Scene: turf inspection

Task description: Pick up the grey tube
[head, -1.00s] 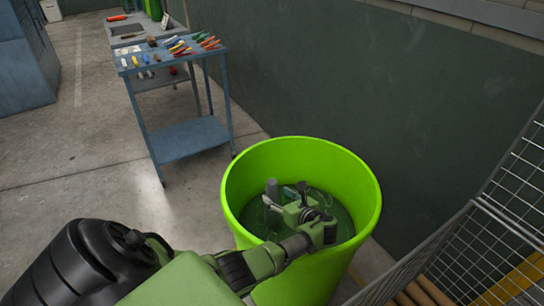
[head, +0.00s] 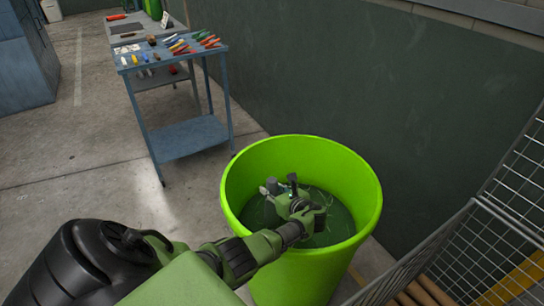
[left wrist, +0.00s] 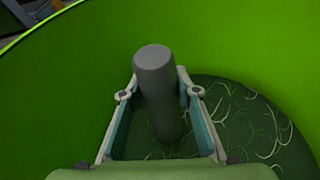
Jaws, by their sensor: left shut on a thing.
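The grey tube (left wrist: 160,90) is a plain dark grey cylinder inside the green bin (head: 367,210). In the head view its top (head: 271,185) shows small beside my gripper. My left gripper (head: 282,190) reaches down into the bin. In the left wrist view its two fingers lie on either side of the tube, and it is shut on it. The tube's round end points toward the camera side; its lower end is over the dark bin floor, and I cannot tell whether it touches. My right gripper is not in view.
The bin's floor (left wrist: 235,120) is dark with scattered pale grass clippings. A wire cage (head: 490,225) with brown rolls stands close to the right of the bin. A blue cart (head: 190,138) with small coloured items stands behind left. A dark green wall runs behind the bin.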

